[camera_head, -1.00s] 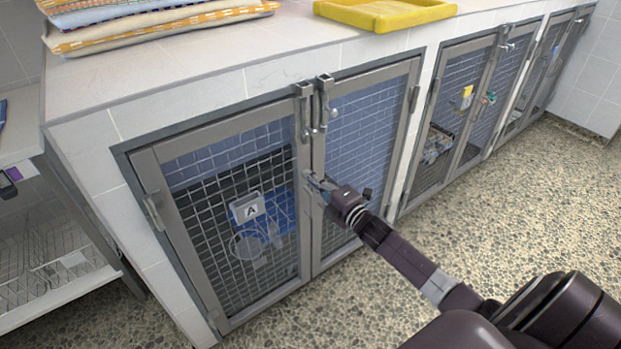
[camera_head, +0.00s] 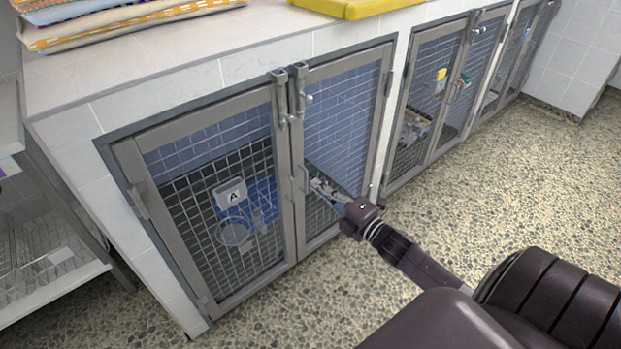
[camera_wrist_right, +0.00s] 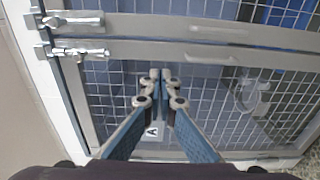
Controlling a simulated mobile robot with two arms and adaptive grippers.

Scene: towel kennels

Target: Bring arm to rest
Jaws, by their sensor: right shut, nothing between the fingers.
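My right arm (camera_head: 410,258) comes in from the lower right in the head view. Its gripper (camera_head: 318,188) is in front of the right mesh door (camera_head: 345,125) of the near kennel, close to the door handle. In the right wrist view the two fingers (camera_wrist_right: 158,78) are together with nothing between them, and the mesh doors and latches (camera_wrist_right: 75,35) lie beyond. I cannot tell whether the fingertips touch the mesh. My left gripper is not in view.
Both near kennel doors look closed. Folded towels (camera_head: 120,15) and a yellow tray (camera_head: 360,8) lie on the counter top. A wire shelf (camera_head: 45,262) stands at left. Pebbled floor at right is open.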

